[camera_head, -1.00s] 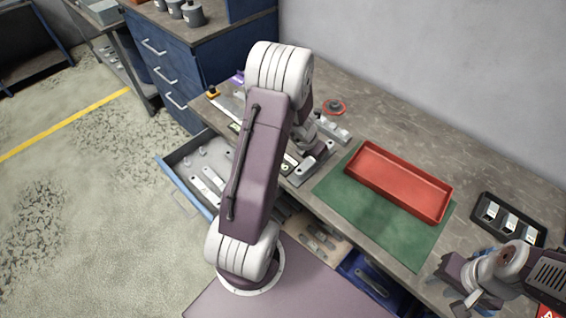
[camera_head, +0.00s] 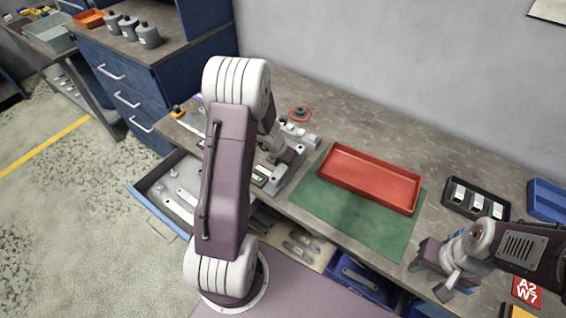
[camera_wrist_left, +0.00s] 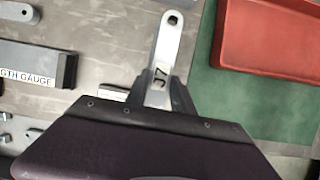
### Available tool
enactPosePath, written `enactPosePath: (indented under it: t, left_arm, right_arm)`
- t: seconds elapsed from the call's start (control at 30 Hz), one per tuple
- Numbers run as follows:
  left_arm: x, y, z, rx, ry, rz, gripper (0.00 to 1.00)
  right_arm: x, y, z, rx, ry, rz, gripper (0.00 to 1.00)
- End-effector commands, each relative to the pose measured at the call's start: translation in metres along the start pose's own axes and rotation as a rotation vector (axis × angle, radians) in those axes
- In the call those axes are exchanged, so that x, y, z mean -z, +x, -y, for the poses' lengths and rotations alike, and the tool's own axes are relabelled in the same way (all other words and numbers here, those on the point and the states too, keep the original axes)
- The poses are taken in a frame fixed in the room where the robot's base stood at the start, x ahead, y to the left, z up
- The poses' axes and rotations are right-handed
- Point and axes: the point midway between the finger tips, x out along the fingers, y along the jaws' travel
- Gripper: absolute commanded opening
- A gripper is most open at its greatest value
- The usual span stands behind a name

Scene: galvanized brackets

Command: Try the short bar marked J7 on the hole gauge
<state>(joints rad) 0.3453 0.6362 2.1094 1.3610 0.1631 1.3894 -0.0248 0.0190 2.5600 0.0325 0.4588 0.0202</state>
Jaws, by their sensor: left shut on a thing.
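The short bar marked J7 (camera_wrist_left: 166,55) is a light grey metal strip with a round hole near its far end. My left gripper (camera_wrist_left: 158,98) is shut on its near end, and the bar sticks out over the bench. In the head view, my left gripper (camera_head: 276,148) is partly hidden by its own arm, beside the green mat. I cannot make out a hole gauge with certainty. A dark block lettered "GTH GAUGE" (camera_wrist_left: 35,66) lies left of the bar. My right gripper (camera_head: 440,272) is over the bench's front edge, apart from the bar; its jaw opening is unclear.
A red tray (camera_head: 372,202) lies on the green mat (camera_head: 318,203). A black tray (camera_head: 450,207) with several pale pieces stands to its right. Small metal parts (camera_head: 298,133) lie behind my left gripper. An open drawer (camera_head: 150,219) juts out at left.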

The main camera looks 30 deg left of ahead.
Motion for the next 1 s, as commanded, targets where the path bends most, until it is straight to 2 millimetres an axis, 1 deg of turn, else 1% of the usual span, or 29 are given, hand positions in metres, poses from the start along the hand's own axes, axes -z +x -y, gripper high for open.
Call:
enactPosePath:
  t: [0.37,1.0]
  left_arm:
    - [0.0,0.0,0.0,0.0,0.0,0.001,0.0]
    - [0.006,0.015,0.0,0.0,0.0,0.001,0.0]
  right_arm:
    - [0.0,0.001,0.0,0.0,0.0,0.0,0.32]
    - [-0.002,0.017,0.0,0.0,0.0,0.0,0.32]
